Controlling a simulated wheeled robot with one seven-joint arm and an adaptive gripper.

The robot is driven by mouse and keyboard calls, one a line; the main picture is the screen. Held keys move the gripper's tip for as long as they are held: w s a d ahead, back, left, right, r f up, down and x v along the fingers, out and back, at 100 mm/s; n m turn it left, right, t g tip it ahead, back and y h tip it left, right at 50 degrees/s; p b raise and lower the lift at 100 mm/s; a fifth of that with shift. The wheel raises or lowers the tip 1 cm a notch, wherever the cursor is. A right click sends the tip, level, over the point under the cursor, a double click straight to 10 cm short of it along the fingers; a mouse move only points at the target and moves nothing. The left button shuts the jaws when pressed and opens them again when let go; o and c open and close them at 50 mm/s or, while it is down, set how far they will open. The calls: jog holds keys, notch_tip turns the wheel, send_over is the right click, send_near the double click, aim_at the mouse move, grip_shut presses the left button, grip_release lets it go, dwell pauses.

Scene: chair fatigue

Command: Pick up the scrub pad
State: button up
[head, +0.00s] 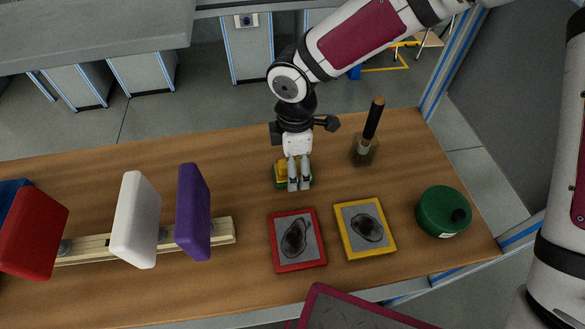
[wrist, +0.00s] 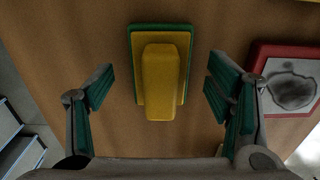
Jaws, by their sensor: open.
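The scrub pad (wrist: 160,75) is a yellow block with a raised yellow grip on a green base, lying flat on the wooden table. In the head view the scrub pad (head: 281,174) is partly hidden behind my fingers. My gripper (head: 299,187) points down over it from above. In the wrist view my gripper (wrist: 158,92) is open, with one finger on each side of the pad and clear gaps between. The fingers do not touch the pad in that view. How high the fingertips are above the table is hard to tell.
A red-framed tile (head: 297,240) and a yellow-framed tile (head: 365,228) lie nearby. A dark-handled brush (head: 371,130) and a green round container (head: 443,211) are to the right. Red, white (head: 136,220) and purple (head: 192,212) panels stand on a wooden rail at left.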

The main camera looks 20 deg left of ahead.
jog(key=shift+f, duration=0.3)
jog(key=c, duration=1.3)
jog(key=shift+o, duration=0.2)
jog(key=shift+r, duration=0.15)
jog(key=shift+w+r, duration=0.1)
jog(key=shift+r, duration=0.45)
notch_tip(320, 180, up, 2)
jog(key=shift+r, duration=0.2)
jog(key=s+d, duration=0.1)
jog(key=s, duration=0.4)
jog(key=s+d, duration=0.2)
jog(key=s, duration=0.3)
jog(key=s+d+r+b, duration=0.1)
jog(key=s, duration=0.4)
jog(key=shift+s+d+r, duration=0.1)
jog(key=shift+s+d, duration=0.2)
